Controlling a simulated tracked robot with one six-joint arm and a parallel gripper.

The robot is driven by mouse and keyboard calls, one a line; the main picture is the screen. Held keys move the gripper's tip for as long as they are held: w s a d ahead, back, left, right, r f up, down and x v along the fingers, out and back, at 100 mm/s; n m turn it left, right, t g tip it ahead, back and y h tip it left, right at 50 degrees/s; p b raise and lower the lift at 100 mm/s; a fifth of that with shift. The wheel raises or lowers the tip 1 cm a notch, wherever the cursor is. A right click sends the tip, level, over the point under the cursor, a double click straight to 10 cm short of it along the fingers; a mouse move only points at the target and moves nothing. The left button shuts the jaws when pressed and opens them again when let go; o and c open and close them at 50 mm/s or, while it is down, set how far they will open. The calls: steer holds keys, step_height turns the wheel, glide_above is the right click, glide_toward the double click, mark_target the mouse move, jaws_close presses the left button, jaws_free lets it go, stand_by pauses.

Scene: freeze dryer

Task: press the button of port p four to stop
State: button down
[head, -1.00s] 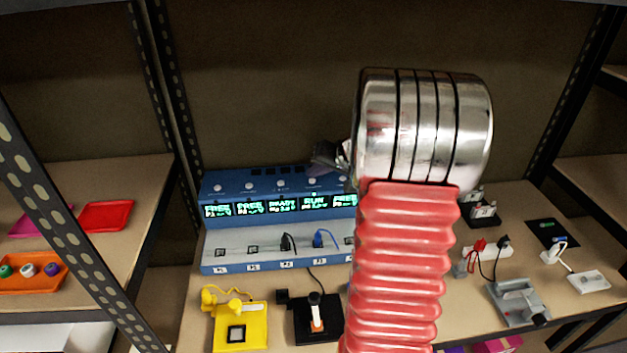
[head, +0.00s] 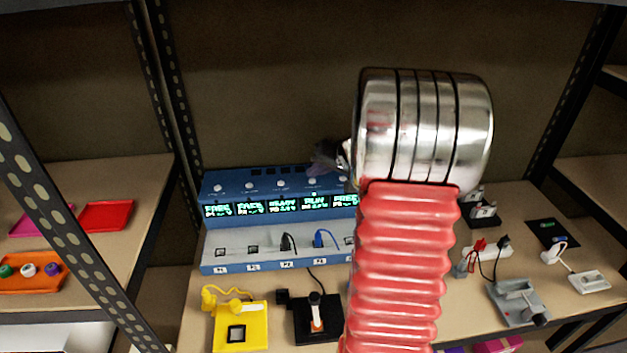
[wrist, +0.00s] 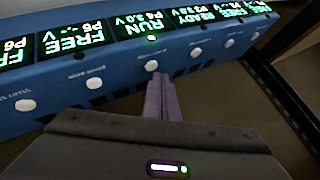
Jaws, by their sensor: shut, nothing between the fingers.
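The blue charging station (head: 225,187) stands on the shelf with a row of screens. The port four screen reads RUN (head: 315,202) in green; it also shows in the wrist view (wrist: 145,28). Its round white button (head: 311,181) sits on the top face behind the screen. In the wrist view that button (wrist: 151,65) is just ahead of the fingertips of my gripper (wrist: 160,80). The fingers are shut and empty. I cannot tell whether they touch the button. In the head view my gripper (head: 325,157) hovers above the station's top, partly hidden by my arm.
Neighbouring white buttons lie close on both sides, one by the READY screen (wrist: 196,52) and one on the other side (wrist: 94,83). A blue plug (head: 319,239) and a black plug (head: 286,242) stand in ports. A yellow device (head: 250,322) lies in front.

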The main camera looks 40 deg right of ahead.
steer(key=shift+f, duration=0.1)
stand_by(0.4)
steer(key=shift+w+f, duration=0.1)
steer(key=shift+f, duration=0.2)
steer(key=shift+f, duration=0.1)
stand_by(0.5)
steer(key=shift+r, duration=0.55)
steer(key=shift+r, duration=0.1)
steer(key=shift+r, duration=2.9)
